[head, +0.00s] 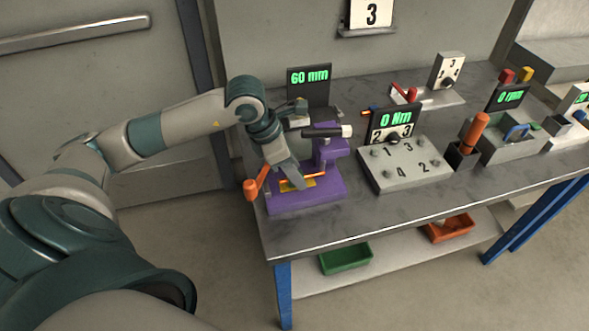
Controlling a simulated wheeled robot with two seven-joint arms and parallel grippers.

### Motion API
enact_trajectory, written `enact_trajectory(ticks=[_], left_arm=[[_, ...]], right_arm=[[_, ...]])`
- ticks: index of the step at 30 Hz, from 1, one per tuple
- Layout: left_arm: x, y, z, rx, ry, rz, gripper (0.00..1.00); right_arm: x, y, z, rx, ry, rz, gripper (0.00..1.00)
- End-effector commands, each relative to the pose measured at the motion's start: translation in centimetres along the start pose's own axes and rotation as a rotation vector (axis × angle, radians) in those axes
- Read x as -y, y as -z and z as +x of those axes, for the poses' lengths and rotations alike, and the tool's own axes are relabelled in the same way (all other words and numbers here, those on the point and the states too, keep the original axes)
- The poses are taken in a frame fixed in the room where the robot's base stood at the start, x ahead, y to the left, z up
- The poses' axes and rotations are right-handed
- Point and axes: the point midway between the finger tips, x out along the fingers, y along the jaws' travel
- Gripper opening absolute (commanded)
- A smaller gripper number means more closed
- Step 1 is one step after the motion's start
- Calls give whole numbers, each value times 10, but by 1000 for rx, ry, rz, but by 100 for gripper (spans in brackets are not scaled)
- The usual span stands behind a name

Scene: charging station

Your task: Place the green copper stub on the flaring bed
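A purple machine (318,193) stands at the table's left end, below a 60 mm display (308,76). It has an orange-knobbed lever (251,189) at its left and an orange rod and a yellow strip low on its bed. A dark bar with a white end (346,130) crosses its upper part. My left gripper (293,180) is over the left side of the machine, its fingers pointing down and right. Its finger gap and anything in it are hard to make out. I cannot pick out a green copper stub or label the flaring bed with certainty. My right gripper is out of view.
A grey numbered block (407,172) with a 0 Nm display (397,118) stands to the right. Beyond it are an orange-handled tool in a dark holder (463,156) and another fixture (511,142). A green bin (345,259) and orange bin (450,229) sit on the lower shelf.

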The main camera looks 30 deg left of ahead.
Motion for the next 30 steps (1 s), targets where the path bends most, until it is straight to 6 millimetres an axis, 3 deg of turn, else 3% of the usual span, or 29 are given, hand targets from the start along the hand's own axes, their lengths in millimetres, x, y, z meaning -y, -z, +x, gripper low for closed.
enact_trajectory(ticks=[14,20,30], left_arm=[[-1,-1,-6,1,-2,0,43],[-1,-1,-32,2,-4,1,43],[-1,0,-93,1,-5,1,43]], right_arm=[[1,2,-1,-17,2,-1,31],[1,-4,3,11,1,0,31],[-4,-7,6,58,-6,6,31]])
